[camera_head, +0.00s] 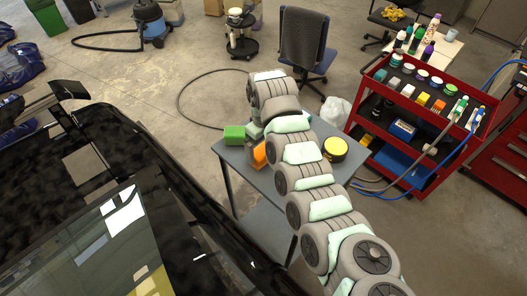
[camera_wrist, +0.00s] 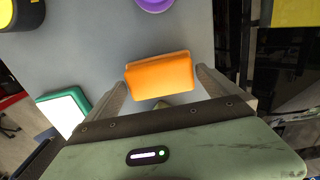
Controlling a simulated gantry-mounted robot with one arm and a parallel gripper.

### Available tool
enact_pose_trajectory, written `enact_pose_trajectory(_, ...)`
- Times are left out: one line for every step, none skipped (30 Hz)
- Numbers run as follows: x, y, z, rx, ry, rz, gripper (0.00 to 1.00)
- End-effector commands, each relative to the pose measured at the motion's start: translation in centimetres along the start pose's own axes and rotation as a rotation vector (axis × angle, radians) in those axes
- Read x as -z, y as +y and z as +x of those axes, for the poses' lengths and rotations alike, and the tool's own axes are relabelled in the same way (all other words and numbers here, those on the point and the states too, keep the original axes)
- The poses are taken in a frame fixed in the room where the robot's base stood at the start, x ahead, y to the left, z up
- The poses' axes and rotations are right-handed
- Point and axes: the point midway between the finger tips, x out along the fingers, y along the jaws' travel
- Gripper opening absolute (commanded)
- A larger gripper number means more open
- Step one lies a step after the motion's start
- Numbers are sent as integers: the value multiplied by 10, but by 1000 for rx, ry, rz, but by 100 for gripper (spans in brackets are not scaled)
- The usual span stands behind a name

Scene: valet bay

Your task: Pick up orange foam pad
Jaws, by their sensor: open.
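The orange foam pad (camera_wrist: 160,76) lies on the grey table in the wrist view, a small block with rounded edges. My gripper (camera_wrist: 163,80) is open, with one finger near the pad's left end and the other near its right end. The pad looks to be between the fingertips or just beyond them; I cannot tell the exact height gap, and no grip shows. In the head view an orange patch of the pad (camera_head: 259,155) shows beside my arm, which covers much of the table. The fingers cannot be made out there.
The grey table (camera_head: 232,157) also holds a green block (camera_head: 234,135) and a yellow-and-black round tin (camera_head: 335,149). A purple round thing (camera_wrist: 155,4) and a green-and-white block (camera_wrist: 64,110) lie near the pad. A dark car stands left; a red cart (camera_head: 412,181) stands right.

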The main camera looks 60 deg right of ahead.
Motion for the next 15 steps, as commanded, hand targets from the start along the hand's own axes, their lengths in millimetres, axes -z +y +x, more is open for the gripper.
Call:
enact_pose_trajectory(0, 0, 2, 0, 0, 0, 100)
enact_pose_trajectory(0, 0, 4, -1, 1, 0, 100)
enact_pose_trajectory(0, 0, 4, -1, 2, 0, 100)
enact_pose_trajectory(0, 0, 5, -1, 2, 0, 100)
enact_pose_trajectory(0, 0, 5, -2, 2, 0, 100)
enact_pose_trajectory(0, 0, 4, -2, 2, 0, 100)
enact_pose_trajectory(0, 0, 4, -2, 2, 0, 100)
enact_pose_trajectory(0, 0, 4, -2, 2, 0, 99)
enact_pose_trajectory(0, 0, 4, -1, 2, 0, 96)
enact_pose_trajectory(0, 0, 4, -1, 2, 0, 93)
enact_pose_trajectory(0, 0, 4, -1, 2, 0, 91)
enact_pose_trajectory(0, 0, 4, -1, 2, 0, 88)
enact_pose_trajectory(0, 0, 4, -1, 2, 0, 85)
enact_pose_trajectory(0, 0, 4, -1, 2, 0, 83)
enact_pose_trajectory(0, 0, 4, -1, 2, 0, 80)
